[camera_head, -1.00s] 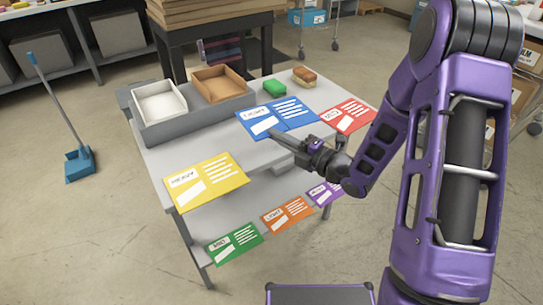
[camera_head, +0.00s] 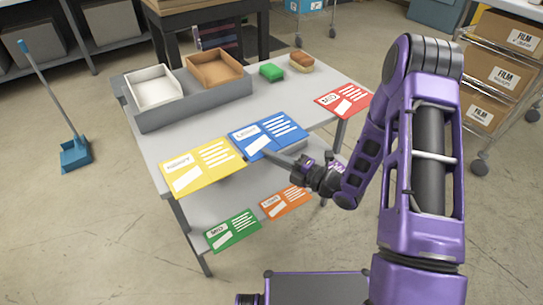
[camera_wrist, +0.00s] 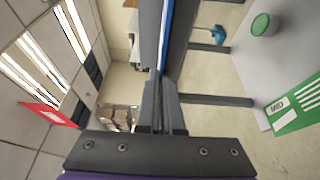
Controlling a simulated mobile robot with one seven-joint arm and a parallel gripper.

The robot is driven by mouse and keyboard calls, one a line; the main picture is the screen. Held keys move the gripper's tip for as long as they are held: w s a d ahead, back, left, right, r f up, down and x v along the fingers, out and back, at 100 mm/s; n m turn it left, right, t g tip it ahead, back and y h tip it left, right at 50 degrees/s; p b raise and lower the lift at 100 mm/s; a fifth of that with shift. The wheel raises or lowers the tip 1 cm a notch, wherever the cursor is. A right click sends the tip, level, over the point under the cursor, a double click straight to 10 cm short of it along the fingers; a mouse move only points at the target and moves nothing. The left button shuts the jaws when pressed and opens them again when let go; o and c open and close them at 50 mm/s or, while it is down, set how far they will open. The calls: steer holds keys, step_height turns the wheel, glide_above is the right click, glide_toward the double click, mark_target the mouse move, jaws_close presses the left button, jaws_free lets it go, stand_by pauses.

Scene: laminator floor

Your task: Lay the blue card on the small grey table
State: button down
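The blue card (camera_head: 258,137) lies roughly flat at the front edge of the grey table (camera_head: 205,130), between a yellow card and a red card. In the wrist view it is a thin blue edge (camera_wrist: 166,32), seen almost edge-on beside the grey table top. My gripper (camera_head: 279,157) reaches in from the right at the card's front edge. In the wrist view its fingers (camera_wrist: 161,108) are close together in line with the blue edge and appear to grip it. I cannot tell whether the card touches the table top.
The yellow card (camera_head: 203,166) is close on the left, and the red card (camera_head: 343,99) is at the right corner. Green (camera_head: 233,230) and orange (camera_head: 286,202) cards are on the lower shelf. White (camera_head: 153,88) and brown (camera_head: 215,68) trays stand at the back. The table's middle is bare.

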steer(key=shift+f, duration=0.15)
steer(key=c, duration=1.1)
jaws_free()
steer(key=shift+o, duration=0.2)
steer(key=v, duration=1.2)
